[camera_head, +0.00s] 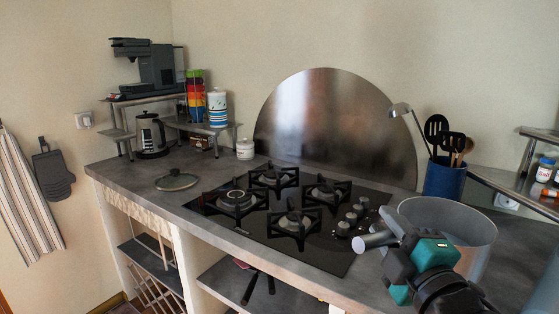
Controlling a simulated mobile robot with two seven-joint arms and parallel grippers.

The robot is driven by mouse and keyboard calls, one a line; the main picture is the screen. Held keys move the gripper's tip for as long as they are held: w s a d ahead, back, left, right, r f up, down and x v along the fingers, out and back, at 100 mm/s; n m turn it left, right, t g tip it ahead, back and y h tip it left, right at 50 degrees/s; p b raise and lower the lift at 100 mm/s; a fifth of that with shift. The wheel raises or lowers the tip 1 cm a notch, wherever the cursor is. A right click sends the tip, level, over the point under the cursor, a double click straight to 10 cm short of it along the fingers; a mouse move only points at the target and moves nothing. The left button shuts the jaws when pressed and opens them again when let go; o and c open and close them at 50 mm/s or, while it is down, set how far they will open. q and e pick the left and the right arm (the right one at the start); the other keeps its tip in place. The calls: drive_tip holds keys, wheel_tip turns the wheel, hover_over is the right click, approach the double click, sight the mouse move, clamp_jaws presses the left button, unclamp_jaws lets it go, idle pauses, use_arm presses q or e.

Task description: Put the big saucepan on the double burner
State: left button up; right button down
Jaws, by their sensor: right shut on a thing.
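The big saucepan (468,215) is a wide grey pot at the right of the counter, beside the black gas hob (345,258). Its handle (370,241) points left toward the hob. My right gripper (397,246) is shut on the handle, and the gripper body hides part of the pan's front side. I cannot tell whether the pan's base touches the counter. The hob has several burners with black grates; the front-left one (237,198) has a ring on its grate and looks like the double burner. It is bare. My left gripper is out of view.
A glass lid (176,181) lies on the counter left of the hob. A blue utensil holder (443,180) stands behind the saucepan. A round metal splash plate (330,125) stands behind the hob. Hob knobs (352,217) lie between pan and burners.

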drive_tip(key=s+d+f+m+h, duration=0.2)
drive_tip(key=s+f+h, duration=0.1)
drive_tip(key=s+f, duration=0.3)
wheel_tip(320, 180, down, 2)
drive_tip(key=shift+s+d+f+h, duration=0.15)
drive_tip(key=shift+s+h, duration=0.05)
drive_tip(key=shift+h, duration=0.2)
idle(0.5)
